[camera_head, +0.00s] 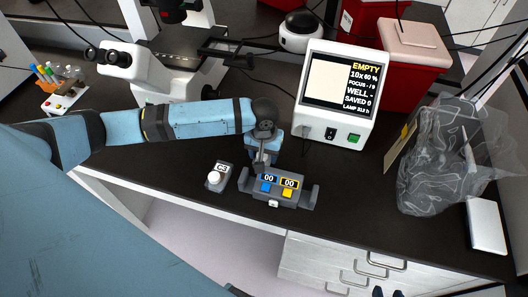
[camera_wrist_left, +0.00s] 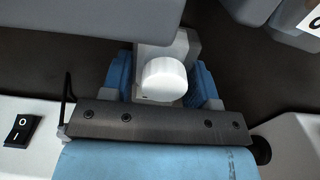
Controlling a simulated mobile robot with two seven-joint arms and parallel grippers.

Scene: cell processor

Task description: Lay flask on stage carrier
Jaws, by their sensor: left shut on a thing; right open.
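My left gripper (camera_head: 264,158) is over the bench, just behind the two-display counter. In the left wrist view, its blue fingers (camera_wrist_left: 167,85) are shut on the flask, seen as a pale body with a round white cap (camera_wrist_left: 165,79). In the head view the gripper and arm largely hide the flask. The microscope (camera_head: 165,72) stands at the back left, with a dark stage area (camera_head: 226,47) on its right side; I cannot clearly make out the stage carrier. My right gripper (camera_head: 387,293) shows only its fingertips at the bottom edge, apart and empty.
The two-display counter (camera_head: 302,197) sits near the bench's front edge. A C1-labelled block with a white knob (camera_head: 215,177) is left of it. A white monitor unit (camera_head: 316,131), red bin (camera_head: 410,75) and clear bag (camera_head: 440,165) stand to the right. A tube rack (camera_head: 60,103) is far left.

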